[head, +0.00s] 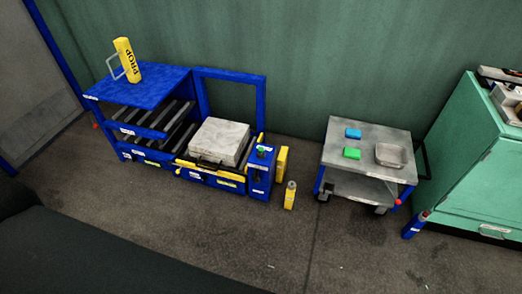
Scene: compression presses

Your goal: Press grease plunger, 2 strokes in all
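No grease plunger is clearly labelled at this size. A small blue upright unit (260,182) stands at the right end of the blue press frame (205,178). It has a dark opening in its front and a small green and dark piece (262,151) on top, which may be the plunger. I cannot tell whether that piece is up or pressed down. Neither of my grippers is in view.
A grey block (218,141) sits on the press frame. A yellow bottle (290,195) stands on the floor. A grey cart (365,135) and green cabinet (470,160) are right.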

